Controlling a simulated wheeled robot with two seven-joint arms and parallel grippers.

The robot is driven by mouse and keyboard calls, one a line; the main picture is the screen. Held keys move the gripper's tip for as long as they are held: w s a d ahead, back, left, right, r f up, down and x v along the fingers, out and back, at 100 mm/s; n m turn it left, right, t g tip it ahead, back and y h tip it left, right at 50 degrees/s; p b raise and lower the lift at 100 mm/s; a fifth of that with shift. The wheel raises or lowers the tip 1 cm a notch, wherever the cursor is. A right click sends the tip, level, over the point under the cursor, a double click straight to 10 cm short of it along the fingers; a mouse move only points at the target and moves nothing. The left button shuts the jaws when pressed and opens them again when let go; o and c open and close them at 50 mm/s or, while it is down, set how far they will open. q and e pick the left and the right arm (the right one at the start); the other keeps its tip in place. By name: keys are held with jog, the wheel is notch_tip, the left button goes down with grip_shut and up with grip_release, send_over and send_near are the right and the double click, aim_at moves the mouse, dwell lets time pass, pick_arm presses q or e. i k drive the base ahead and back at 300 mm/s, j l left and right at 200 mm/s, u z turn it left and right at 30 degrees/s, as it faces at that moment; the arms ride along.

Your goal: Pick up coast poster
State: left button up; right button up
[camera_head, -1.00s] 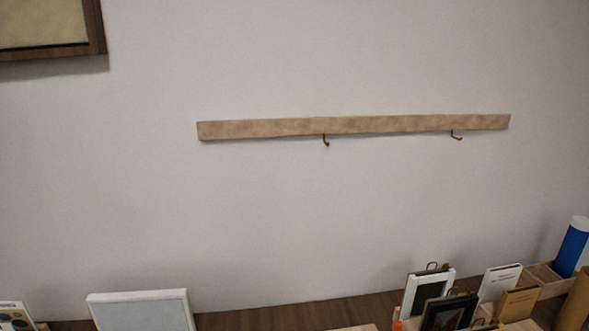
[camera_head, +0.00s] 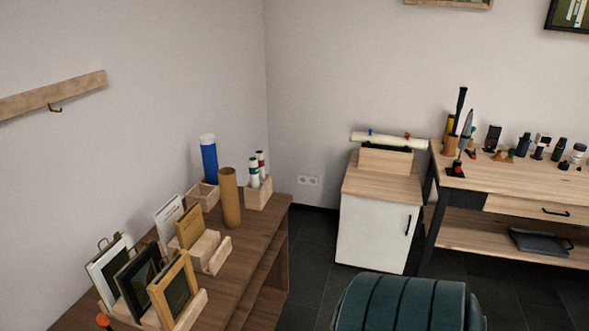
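I cannot tell which thing is the coast poster; no label is readable. A cream roll (camera_head: 387,140) with a blue and a red band lies across a wooden holder (camera_head: 386,161) on the white cabinet. A blue tube with a white cap (camera_head: 209,159) and a brown tube (camera_head: 230,197) stand upright on the brown shelf unit at left. Slim white rolls (camera_head: 254,174) stand in a wooden box (camera_head: 258,194) beside them. Several small framed pictures, among them a wooden-framed one (camera_head: 178,289), lean in racks nearer me. Neither of my grippers is in view.
The brown shelf unit (camera_head: 270,228) runs along the left wall, below a hook rail (camera_head: 52,96). A white cabinet (camera_head: 372,232) and a workbench (camera_head: 513,202) with tools stand at right. A teal padded object (camera_head: 405,304) blocks the bottom middle. Dark floor shows between.

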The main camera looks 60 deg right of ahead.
aim_at(259, 153)
jog(key=z, duration=1.8)
jog(key=i+l+u, duration=0.15)
jog(key=u, duration=0.3)
jog(key=i+l+u, duration=0.1)
jog(key=u, duration=0.35)
jog(key=i+l+u, duration=0.2)
jog(key=l, duration=0.3)
jog(key=l+u, duration=0.15)
jog(key=l, duration=0.35)
jog(key=i+l+u, duration=0.2)
jog(key=l, duration=0.35)
jog(key=i+l, duration=0.1)
jog(key=l, duration=0.75)
jog(key=i+l, duration=0.15)
jog(key=l, duration=0.7)
jog(key=i+l+u, duration=0.1)
jog(key=l, duration=0.7)
